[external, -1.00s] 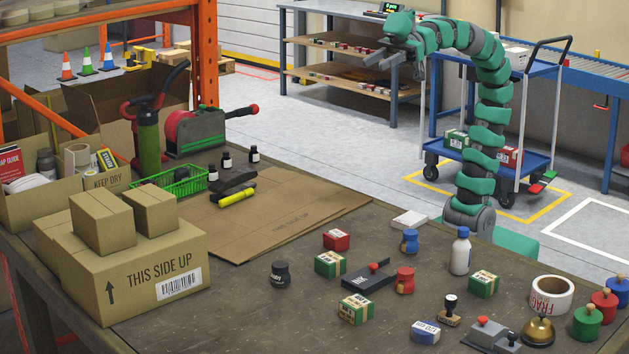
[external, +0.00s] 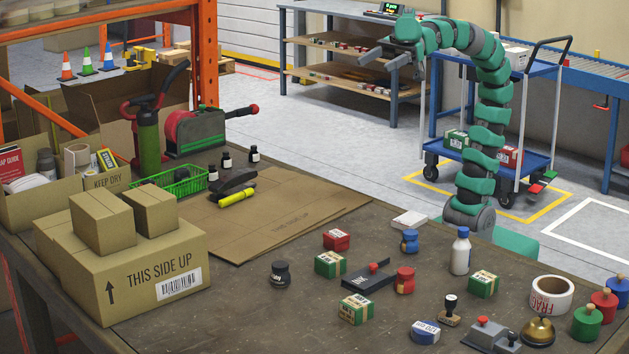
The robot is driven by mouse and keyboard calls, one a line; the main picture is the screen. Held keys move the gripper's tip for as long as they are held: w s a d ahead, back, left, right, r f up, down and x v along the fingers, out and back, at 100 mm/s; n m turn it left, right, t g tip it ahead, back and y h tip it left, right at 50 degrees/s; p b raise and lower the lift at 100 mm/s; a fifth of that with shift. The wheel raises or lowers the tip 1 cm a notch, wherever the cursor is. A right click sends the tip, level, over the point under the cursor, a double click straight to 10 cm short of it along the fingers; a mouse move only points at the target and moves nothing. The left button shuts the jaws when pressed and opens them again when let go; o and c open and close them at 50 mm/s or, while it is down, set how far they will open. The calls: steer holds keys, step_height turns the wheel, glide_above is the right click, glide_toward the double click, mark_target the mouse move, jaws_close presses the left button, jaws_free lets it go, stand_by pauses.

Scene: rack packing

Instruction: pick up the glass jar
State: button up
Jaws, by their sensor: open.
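Several small jars stand on the brown table (external: 235,312), and I cannot tell for sure which is the glass one. A dark jar with a pale label (external: 280,274) stands upright left of the middle. A blue jar (external: 410,242) and a red jar (external: 405,281) stand further right. My gripper (external: 377,61) is open and empty, high up and well away from all of them. Its fingers point left, in front of the shelving at the back.
Small boxes crowd the jars, including a green one (external: 330,264) and a red one (external: 336,239). A black tray with a red knob (external: 368,277) lies between the dark and red jars. A white bottle (external: 461,252) stands to the right. Flat cardboard (external: 290,213) lies behind.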

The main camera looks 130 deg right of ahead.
steer(key=shift+w, duration=0.1)
steer(key=w+a+f+n+g+y+p, duration=0.1)
steer(key=w+a+f+n+g+p, duration=0.25)
steer(key=f, duration=0.35)
steer(key=n+g+h+p, duration=0.1)
steer(key=n+g+p, duration=0.9)
steer(key=n+g, duration=0.2)
glide_above(411, 232)
step_height(411, 232, down, 23)
steer(key=f, duration=0.2)
steer(key=f+b, duration=0.1)
steer(key=f, duration=0.2)
steer(key=f+b, duration=0.1)
steer(key=f, duration=0.2)
steer(key=shift+w, duration=0.3)
steer(key=f, duration=0.1)
steer(key=f+b, duration=0.1)
steer(key=f, duration=0.1)
steer(key=f+b, duration=0.1)
steer(key=f, duration=0.1)
steer(key=shift+s+d, duration=0.1)
steer(key=shift+s, duration=0.2)
steer(key=c, duration=1.2)
